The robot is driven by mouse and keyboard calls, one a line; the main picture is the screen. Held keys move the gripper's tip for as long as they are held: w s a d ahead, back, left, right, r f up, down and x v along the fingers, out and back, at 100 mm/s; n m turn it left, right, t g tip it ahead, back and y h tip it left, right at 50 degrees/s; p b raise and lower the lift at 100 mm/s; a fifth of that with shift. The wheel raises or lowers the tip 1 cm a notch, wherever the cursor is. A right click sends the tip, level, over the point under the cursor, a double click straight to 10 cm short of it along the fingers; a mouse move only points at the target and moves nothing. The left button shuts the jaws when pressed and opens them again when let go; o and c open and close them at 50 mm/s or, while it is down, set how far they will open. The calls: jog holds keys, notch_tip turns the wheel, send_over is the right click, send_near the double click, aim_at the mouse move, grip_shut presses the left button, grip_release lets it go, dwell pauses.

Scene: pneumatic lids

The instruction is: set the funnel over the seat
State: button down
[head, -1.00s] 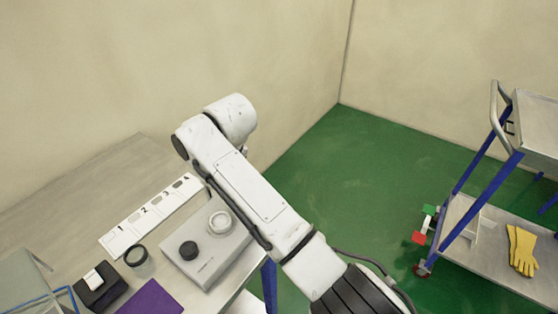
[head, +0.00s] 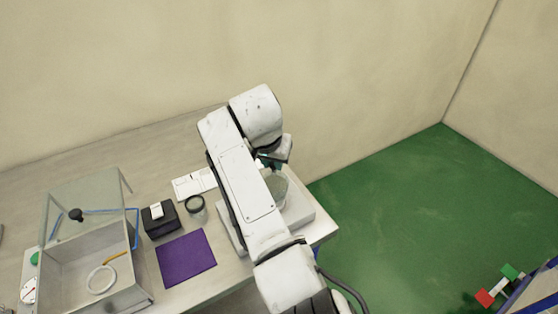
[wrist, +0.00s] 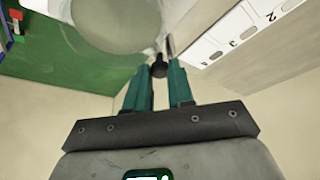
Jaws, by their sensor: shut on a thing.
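My gripper (wrist: 158,88) has its teal fingers closed on a small black grip at the rim of the funnel. The funnel (wrist: 112,22) is a clear, rounded piece at the top of the wrist view. In the head view the gripper (head: 270,160) shows partly behind my arm, with the funnel (head: 279,188) just below it. The funnel appears above the pale grey unit (head: 302,212) at the table's right end. The seat is hidden behind my arm and the funnel, so I cannot tell whether they touch.
A clear-lidded metal box (head: 135,290) stands farther left. Green floor (head: 390,200) is open to the right.

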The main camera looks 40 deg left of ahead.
dwell(0.4)
jog(key=c, duration=1)
grip_release()
jog(key=shift+a, duration=0.1)
jog(key=b+v, duration=0.1)
jog(key=v, duration=0.9)
jog(key=shift+s+r, duration=0.15)
jog(key=shift+r, duration=0.2)
jog(key=shift+f, duration=0.1)
